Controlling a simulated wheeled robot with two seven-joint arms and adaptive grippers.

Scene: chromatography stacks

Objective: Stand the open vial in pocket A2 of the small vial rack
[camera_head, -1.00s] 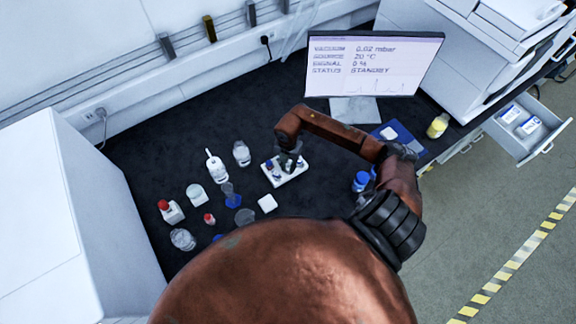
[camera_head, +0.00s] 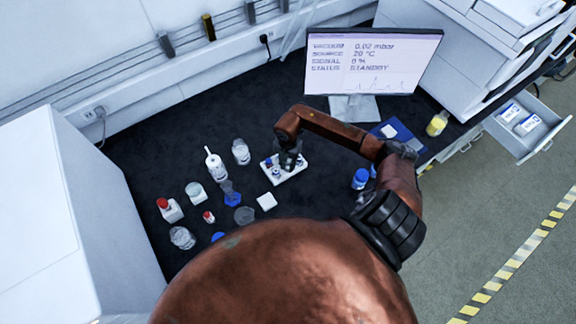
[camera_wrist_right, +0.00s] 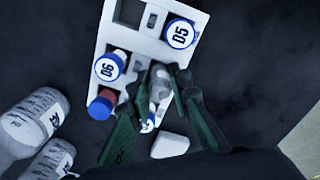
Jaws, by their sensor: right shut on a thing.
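The small vial rack (camera_head: 299,170) is a white block on the dark bench, below the monitor. In the right wrist view the rack (camera_wrist_right: 143,45) holds blue-ringed capped vials marked 05 (camera_wrist_right: 180,34) and 06 (camera_wrist_right: 108,68). A red-and-blue capped vial (camera_wrist_right: 102,105) is at its lower left corner. My right gripper (camera_head: 290,160) is over the rack. In the right wrist view its dark green fingers (camera_wrist_right: 160,88) are shut on a clear, capless vial (camera_wrist_right: 159,82) at the rack's lower right edge. The vial's base and pocket labels cannot be made out. My left gripper is out of view.
Bottles (camera_head: 241,152) and a white wash bottle (camera_head: 215,166) stand to the left. A blue-capped bottle (camera_head: 360,179) stands to the right. Bare bench lies behind the rack.

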